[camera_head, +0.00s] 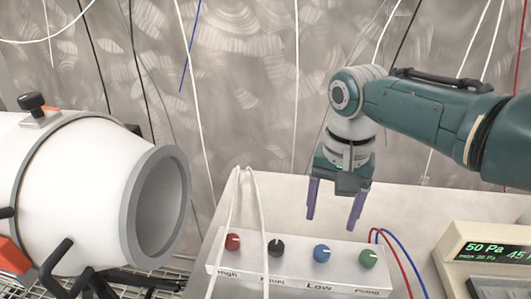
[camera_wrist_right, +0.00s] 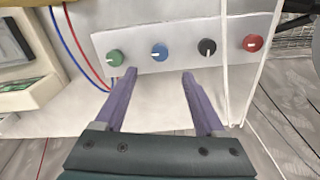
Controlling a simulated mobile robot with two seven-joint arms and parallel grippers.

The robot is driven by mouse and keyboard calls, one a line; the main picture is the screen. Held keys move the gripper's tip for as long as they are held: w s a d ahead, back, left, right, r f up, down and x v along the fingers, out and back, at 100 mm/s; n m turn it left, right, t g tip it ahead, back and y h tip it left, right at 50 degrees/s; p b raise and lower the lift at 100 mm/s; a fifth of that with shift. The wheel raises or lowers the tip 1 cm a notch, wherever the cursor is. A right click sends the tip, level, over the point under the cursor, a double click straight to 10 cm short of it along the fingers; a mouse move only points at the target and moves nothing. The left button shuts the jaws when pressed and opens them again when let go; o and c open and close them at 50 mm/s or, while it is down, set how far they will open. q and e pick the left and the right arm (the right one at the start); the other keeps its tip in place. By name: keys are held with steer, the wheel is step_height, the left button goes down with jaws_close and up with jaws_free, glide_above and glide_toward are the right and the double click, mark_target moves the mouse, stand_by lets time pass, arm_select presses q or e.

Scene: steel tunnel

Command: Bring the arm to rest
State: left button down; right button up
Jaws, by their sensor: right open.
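My right arm (camera_head: 415,105) reaches in from the right in the head view. Its gripper (camera_head: 331,222) points down with two purple fingers spread apart and nothing between them. It hangs above and behind the white control panel (camera_head: 300,272), over the blue knob (camera_head: 321,253) and green knob (camera_head: 368,258). In the right wrist view the open fingers (camera_wrist_right: 159,73) point toward the panel, with the blue knob (camera_wrist_right: 159,50) between and beyond their tips. The fingers look clear of the knobs. My left gripper is in neither view.
The panel also carries a red knob (camera_head: 232,241) and a black knob (camera_head: 275,246). White cables hang across its left part. A large white cylinder (camera_head: 80,185) with a grey open end stands at left. A display unit (camera_head: 485,262) reading 50 Pa is at right.

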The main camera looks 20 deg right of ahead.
stand_by(0.5)
steer(key=s+a+f+n+t, duration=0.1)
steer(key=s+a+f+n, duration=0.1)
steer(key=s+a+n, duration=0.55)
steer(key=s+d+r+n+t, duration=0.1)
steer(key=s+r+n, duration=0.1)
steer(key=s+r, duration=0.3)
steer(key=s+r+n+t, duration=0.1)
steer(key=s+r, duration=0.2)
steer(key=s, duration=0.5)
step_height(320, 180, up, 39)
steer(key=p, duration=3.7)
steer(key=shift+d+t+p, duration=0.2)
steer(key=shift+t+p, duration=0.1)
steer(key=shift+p, duration=0.05)
